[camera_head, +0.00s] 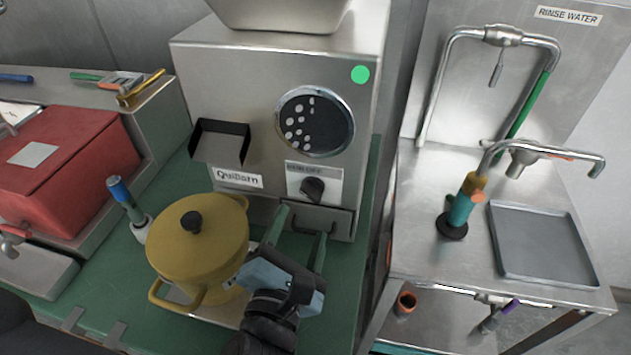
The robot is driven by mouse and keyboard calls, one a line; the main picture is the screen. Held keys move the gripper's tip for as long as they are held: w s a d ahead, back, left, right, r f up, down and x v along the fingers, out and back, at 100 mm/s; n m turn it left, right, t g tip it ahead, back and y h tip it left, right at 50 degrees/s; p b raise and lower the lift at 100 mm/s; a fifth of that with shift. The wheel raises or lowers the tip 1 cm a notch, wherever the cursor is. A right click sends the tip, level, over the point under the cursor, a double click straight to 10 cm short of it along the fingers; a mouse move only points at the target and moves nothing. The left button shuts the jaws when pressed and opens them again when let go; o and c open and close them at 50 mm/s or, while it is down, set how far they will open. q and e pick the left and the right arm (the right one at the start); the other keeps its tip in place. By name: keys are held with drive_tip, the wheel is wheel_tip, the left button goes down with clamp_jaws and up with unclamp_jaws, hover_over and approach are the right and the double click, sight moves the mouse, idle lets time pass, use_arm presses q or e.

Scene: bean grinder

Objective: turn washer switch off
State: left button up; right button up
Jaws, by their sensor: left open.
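A black rotary knob (313,189) sits on a pale label plate (326,175) low on the front of a steel machine (250,80). The label's writing is partly hidden and too small to read surely; its end looks like "OFF". No switch in view is clearly marked as a washer's. My left gripper (303,222) is open and empty. Its two green fingers point up toward the machine, just below the knob and in front of a small drawer (340,222). The fingertips look apart from the knob. My right gripper is not in view.
A yellow lidded pot (197,240) stands close left of my gripper on the green counter (90,270). A black tray (221,143) juts from the machine. A steel rinse station (430,180) with pipes and a grey tray (540,245) stands at right. A red box (75,160) is at left.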

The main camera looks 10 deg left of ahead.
sight(311, 197)
use_arm(q)
drive_tip(key=w, duration=0.6)
drive_tip(key=shift+w+r+p, duration=0.1)
drive_tip(key=shift+w+p, duration=0.25)
drive_tip(key=shift+w, duration=0.3)
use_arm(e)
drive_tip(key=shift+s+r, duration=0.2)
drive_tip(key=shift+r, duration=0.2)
